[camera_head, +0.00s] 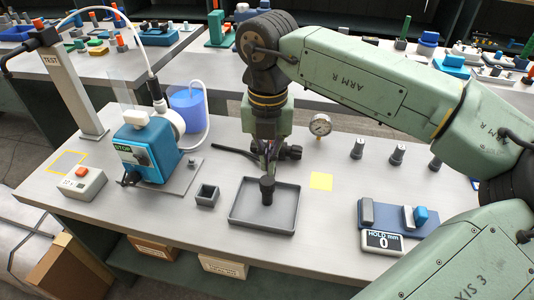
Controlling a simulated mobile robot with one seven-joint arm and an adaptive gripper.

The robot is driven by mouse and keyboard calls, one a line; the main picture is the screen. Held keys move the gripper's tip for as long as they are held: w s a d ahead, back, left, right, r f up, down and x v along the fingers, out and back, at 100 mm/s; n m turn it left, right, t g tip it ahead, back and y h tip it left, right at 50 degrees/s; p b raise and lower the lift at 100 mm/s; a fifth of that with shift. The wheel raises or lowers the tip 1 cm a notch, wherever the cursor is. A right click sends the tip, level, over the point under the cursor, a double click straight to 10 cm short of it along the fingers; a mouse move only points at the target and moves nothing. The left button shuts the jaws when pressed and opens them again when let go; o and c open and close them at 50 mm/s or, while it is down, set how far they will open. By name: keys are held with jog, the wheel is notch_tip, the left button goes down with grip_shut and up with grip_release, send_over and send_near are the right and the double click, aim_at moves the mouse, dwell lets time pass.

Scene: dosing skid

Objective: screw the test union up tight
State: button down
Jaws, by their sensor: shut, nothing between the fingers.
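No part is plainly marked as the test union. A dark horizontal fitting (290,152) sits just behind and to the right of my gripper, beside a round dial gauge (320,125). A black upright knob-like piece (267,188) stands over the grey tray (250,222). My gripper (267,170) points down above the tray, at the dark fitting and the black piece. It looks shut and holds nothing. Whether it touches either part cannot be told; the arm partly hides the fitting. A grey post marked TEST (75,90) with a black head stands at the left.
A blue pump (147,148) with a STOP panel and white tubing stands left, by a blue container (187,106).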

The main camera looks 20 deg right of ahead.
aim_at(267, 181)
jog(key=shift+f+b, duration=0.6)
jog(key=shift+f, duration=1)
jog(key=shift+f+b, duration=0.55)
jog(key=shift+b, duration=0.15)
jog(key=shift+r, duration=0.1)
jog(key=shift+r+p, duration=0.65)
jog(key=shift+r, duration=0.8)
jog(key=shift+f, duration=0.15)
